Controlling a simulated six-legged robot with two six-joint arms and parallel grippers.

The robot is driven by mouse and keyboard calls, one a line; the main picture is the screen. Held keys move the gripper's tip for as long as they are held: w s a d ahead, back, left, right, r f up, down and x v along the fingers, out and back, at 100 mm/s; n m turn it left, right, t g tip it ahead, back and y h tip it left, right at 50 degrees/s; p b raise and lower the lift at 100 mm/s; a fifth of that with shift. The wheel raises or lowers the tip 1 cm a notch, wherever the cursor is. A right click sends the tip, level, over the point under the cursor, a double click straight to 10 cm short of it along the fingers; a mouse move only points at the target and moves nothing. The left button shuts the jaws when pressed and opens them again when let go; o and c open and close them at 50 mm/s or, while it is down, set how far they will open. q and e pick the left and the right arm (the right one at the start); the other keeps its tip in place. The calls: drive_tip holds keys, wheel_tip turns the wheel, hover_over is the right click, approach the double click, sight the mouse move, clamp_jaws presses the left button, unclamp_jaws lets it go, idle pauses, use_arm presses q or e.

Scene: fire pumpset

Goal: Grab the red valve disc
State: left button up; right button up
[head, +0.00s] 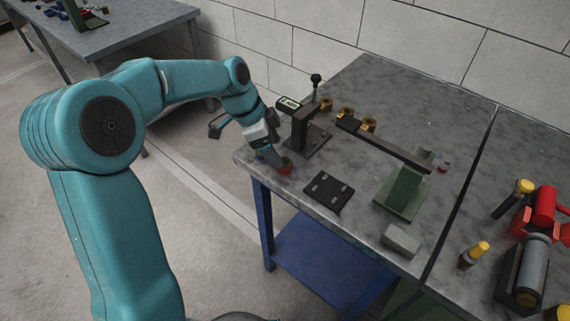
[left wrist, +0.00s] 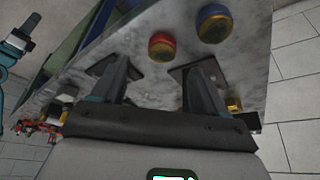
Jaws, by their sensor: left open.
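The red valve disc (head: 286,169) sits on the grey worktop near its left corner in the head view, partly hidden by my left gripper (head: 274,158). In the left wrist view the red valve disc (left wrist: 162,46) is a round red piece with a brassy part, just beyond the gap between the fingers of my left gripper (left wrist: 161,75). The fingers are spread and nothing is between them. A gap to the disc shows there. My right gripper is in neither view.
A blue round piece (left wrist: 214,23) lies beside the red disc. A dark stand with a long bar (head: 390,146), a black plate (head: 328,193), a green bracket (head: 402,195) and a grey block (head: 401,240) occupy the worktop (head: 385,85). Red and yellow parts stand at the right.

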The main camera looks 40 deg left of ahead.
use_arm(q)
drive_tip(key=x, duration=0.5)
drive_tip(key=shift+w+d+f, duration=0.1)
drive_tip(key=shift+w+f, duration=0.1)
drive_tip(key=shift+f, duration=0.15)
drive_tip(key=shift+r, duration=0.1)
drive_tip(key=c, duration=1.3)
